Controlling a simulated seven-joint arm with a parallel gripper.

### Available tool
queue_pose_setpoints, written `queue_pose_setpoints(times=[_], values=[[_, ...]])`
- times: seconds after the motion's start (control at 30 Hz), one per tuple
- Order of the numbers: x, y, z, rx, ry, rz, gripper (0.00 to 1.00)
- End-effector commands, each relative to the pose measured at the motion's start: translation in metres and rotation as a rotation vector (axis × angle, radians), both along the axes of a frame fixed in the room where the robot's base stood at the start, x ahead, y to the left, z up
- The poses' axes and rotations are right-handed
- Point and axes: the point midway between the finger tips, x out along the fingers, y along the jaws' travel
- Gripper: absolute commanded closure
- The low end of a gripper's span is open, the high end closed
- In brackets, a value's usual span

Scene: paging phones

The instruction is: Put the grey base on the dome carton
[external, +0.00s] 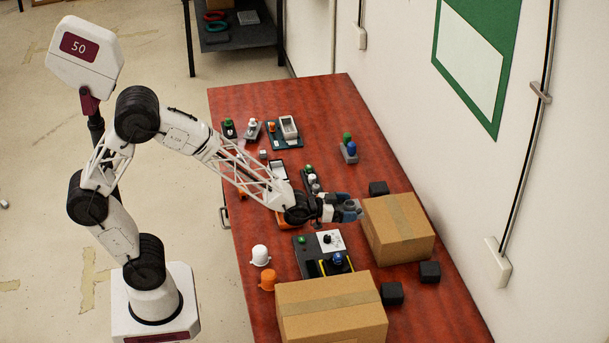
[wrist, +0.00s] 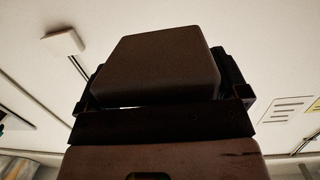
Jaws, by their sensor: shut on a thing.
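My gripper (external: 350,207) is shut on a small block, which I take to be the grey base (wrist: 155,65). In the wrist view the block looks dark grey-brown and sits between the two fingers, with the wall behind it. In the external view the gripper points right, just left of the far top corner of a brown taped carton (external: 404,232). Whether it touches that carton I cannot tell. A second brown taped carton (external: 332,312) stands at the front of the table. No label shows which one is the dome carton.
A white dome (external: 260,255) and an orange dome (external: 267,280) stand left of the front carton. A dark tray with a blue-topped piece (external: 338,259) lies between the cartons. Black blocks (external: 392,293) sit near the cartons. A green-and-blue-topped grey unit (external: 348,150) stands farther back.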

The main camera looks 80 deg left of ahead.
Motion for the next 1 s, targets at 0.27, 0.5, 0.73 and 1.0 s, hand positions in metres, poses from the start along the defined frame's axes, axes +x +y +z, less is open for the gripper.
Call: queue_pose_setpoints(times=[0.27,0.5,0.73,1.0], values=[[0.032,0.000,-0.003,0.000,0.000,0.000,0.41],[0.066,-0.001,-0.006,0.000,0.000,0.000,0.41],[0.098,-0.001,-0.009,0.000,-0.002,0.000,0.41],[0.134,-0.001,-0.012,0.000,-0.001,0.000,0.41]])
